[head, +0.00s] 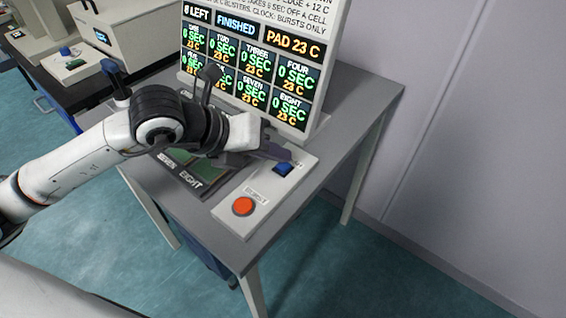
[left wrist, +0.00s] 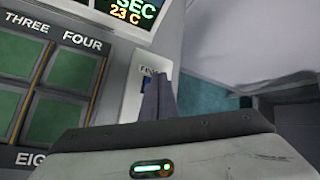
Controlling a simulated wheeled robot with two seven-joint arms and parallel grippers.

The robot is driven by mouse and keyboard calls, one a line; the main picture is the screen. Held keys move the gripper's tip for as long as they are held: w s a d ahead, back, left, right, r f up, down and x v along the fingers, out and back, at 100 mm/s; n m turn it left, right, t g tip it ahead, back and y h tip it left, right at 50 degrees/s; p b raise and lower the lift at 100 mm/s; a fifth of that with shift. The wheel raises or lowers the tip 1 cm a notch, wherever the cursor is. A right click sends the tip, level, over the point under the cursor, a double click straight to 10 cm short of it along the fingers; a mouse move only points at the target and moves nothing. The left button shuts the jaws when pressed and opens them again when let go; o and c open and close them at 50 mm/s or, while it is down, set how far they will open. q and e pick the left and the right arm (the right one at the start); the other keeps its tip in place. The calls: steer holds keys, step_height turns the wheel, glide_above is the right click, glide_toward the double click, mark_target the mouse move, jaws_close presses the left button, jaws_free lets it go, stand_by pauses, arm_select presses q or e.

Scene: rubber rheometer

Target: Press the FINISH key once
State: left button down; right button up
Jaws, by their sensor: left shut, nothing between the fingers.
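The blue FINISH key (head: 284,169) sits on the white key panel (head: 262,192) at the right side of the grey table. In the left wrist view the start of its "FIN" label (left wrist: 149,71) shows, and the fingers cover most of what lies below it. My left gripper (head: 287,156) is shut and empty. Its fingertips are just beside or above the blue key; I cannot tell whether they touch it. In the left wrist view the closed fingers (left wrist: 159,97) point at the panel. My right gripper is not in view.
An orange-red BURST key (head: 243,206) is on the same panel, nearer the front. The upright display board (head: 318,100) stands behind, reading "FINISHED" and "PAD 23 C". Green numbered cells (head: 207,171) lie left of the panel. A wall is on the right.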

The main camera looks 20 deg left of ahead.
arm_select(q)
steer(key=shift+r, duration=0.15)
step_height(320, 180, up, 5)
steer(key=p, duration=0.3)
stand_by(0.9)
